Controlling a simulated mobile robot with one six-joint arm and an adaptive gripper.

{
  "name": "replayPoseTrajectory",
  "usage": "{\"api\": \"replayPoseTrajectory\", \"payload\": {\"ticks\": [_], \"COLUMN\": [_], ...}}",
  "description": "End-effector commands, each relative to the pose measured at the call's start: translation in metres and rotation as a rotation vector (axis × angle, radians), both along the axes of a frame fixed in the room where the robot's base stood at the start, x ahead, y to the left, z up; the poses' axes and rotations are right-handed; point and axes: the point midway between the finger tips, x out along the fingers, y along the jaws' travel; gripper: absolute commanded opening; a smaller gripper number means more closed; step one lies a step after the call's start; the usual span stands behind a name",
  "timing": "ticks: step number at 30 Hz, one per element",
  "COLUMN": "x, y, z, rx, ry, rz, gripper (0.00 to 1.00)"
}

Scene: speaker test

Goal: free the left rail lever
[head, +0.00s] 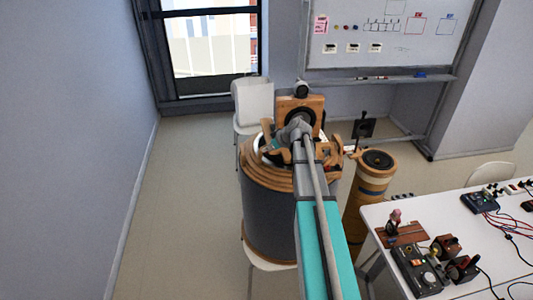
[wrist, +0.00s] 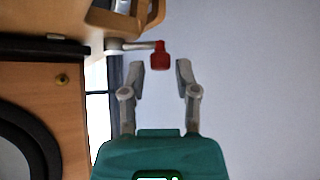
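A lever with a red knob (wrist: 160,56) and a grey metal shank (wrist: 130,45) shows at the top of the wrist view. Its shank reaches from the wooden rail part (wrist: 128,18) at the upper left. My gripper (wrist: 161,73) is open and empty, with one finger to each side of the knob's line. The knob lies just beyond and between the fingertips, with a gap on both sides. In the head view, my arm hides much of the speaker box (head: 300,107) and the round wooden stand (head: 265,177), and I cannot make out the knob there.
The speaker face with a black ring (wrist: 25,145) is close on the left of the wrist view. A wooden cylinder (head: 374,180) stands right of the stand. A white table (head: 460,225) with devices is at the right. White chairs (head: 254,104) stand nearby; floor on the left is clear.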

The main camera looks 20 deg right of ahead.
Motion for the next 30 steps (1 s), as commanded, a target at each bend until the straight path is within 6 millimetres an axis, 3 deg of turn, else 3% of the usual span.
{"api": "replayPoseTrajectory", "payload": {"ticks": [6, 18, 19, 25, 30], "x": [0.0091, 0.0104, 0.0105, 0.0103, 0.0102], "y": [0.0043, 0.0047, 0.0046, 0.0043, 0.0041], "z": [-0.0109, -0.0116, -0.0116, -0.0116, -0.0117], "rx": [0.0, 0.0, 0.0, 0.0, 0.0], "ry": [0.0, 0.0, 0.0, 0.0, 0.0], "rz": [0.0, -0.001, -0.001, -0.001, -0.001], "gripper": [0.4, 0.4, 0.38, 0.01, 0.0]}}
